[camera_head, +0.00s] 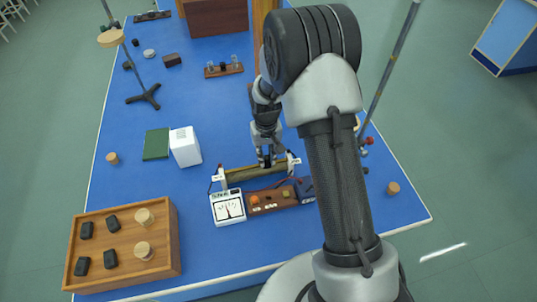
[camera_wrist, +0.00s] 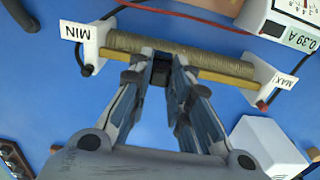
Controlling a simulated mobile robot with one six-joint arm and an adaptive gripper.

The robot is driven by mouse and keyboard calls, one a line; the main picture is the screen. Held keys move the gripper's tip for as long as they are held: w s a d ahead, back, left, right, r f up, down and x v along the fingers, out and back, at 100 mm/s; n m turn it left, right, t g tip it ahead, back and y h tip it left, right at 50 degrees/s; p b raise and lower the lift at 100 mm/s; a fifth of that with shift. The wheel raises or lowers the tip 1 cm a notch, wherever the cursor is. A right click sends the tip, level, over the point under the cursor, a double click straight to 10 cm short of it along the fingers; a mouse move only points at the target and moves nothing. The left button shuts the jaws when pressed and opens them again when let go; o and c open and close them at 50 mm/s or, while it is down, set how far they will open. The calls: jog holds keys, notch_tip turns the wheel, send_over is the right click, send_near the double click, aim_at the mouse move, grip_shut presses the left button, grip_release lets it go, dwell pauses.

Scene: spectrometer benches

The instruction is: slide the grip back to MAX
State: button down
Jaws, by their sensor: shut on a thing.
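The rheostat (camera_wrist: 215,66) is a wound coil with a brass rod between two white end blocks. In the wrist view its MIN label (camera_wrist: 73,32) is at the left and its MAX label (camera_wrist: 286,84) at the right. The black sliding grip (camera_wrist: 159,72) sits part way along, somewhat nearer MIN. My gripper (camera_wrist: 161,62) is shut on the grip, fingers on either side, partly hiding it. In the head view my gripper (camera_head: 267,162) is over the rheostat (camera_head: 240,174), whose MAX end is at the left there.
A white meter (camera_head: 228,207) stands in front of the rheostat and reads 0.39 A in the wrist view. A wooden component board (camera_head: 270,208) is beside it. A white box (camera_head: 185,147), a green book (camera_head: 156,144) and a wooden tray (camera_head: 170,225) lie left.

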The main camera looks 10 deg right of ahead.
jog(key=a, duration=1.2)
jog(key=shift+a, duration=0.4)
jog(key=c, duration=1.5)
grip_release()
jog(key=shift+a, duration=0.2)
jog(key=shift+d, duration=0.1)
jog(key=shift+r, duration=0.3)
notch_tip(320, 180, up, 11)
jog(key=shift+r, duration=0.2)
